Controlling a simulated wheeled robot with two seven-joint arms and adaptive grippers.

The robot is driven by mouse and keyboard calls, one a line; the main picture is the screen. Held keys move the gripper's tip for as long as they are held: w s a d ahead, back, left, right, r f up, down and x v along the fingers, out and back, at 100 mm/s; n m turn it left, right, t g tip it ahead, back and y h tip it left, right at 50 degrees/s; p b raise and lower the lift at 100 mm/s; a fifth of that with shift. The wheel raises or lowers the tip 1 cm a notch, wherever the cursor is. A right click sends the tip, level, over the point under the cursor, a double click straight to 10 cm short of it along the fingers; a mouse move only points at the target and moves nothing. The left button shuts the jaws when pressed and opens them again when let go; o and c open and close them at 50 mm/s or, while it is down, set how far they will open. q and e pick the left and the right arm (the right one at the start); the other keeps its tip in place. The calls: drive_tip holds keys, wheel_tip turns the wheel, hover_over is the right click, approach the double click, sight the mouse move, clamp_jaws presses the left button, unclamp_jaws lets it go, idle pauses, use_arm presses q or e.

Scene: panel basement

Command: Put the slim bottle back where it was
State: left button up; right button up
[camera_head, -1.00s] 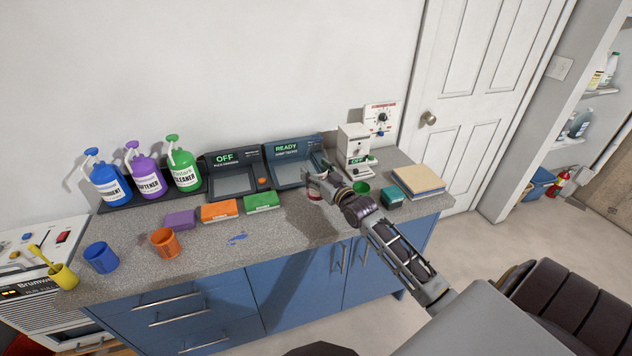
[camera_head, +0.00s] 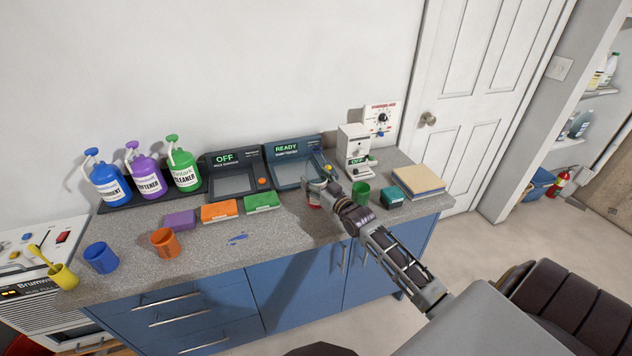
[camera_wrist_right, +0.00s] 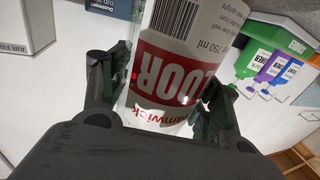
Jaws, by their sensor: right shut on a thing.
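The slim bottle (camera_wrist_right: 182,60) fills the middle of the right wrist view. It has a white label with a barcode and a red band with large white letters ending in "LOOR". My right gripper (camera_wrist_right: 160,95) is shut on it, with one dark finger on each side. In the head view my right gripper (camera_head: 316,186) is over the right part of the counter, in front of the "READY" device. My left gripper is out of view.
The "READY" device (camera_head: 300,175) is just behind the gripper. A green cup (camera_head: 361,194), a teal box (camera_head: 392,196) and a white dispenser (camera_head: 353,147) are close on its right. Blue, purple and green pump bottles (camera_head: 184,168) stand far left.

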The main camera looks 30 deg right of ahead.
drive_tip(key=shift+f, duration=0.1)
drive_tip(key=o, duration=1.1)
drive_tip(key=shift+s+d, duration=0.15)
drive_tip(key=shift+s, duration=5.8)
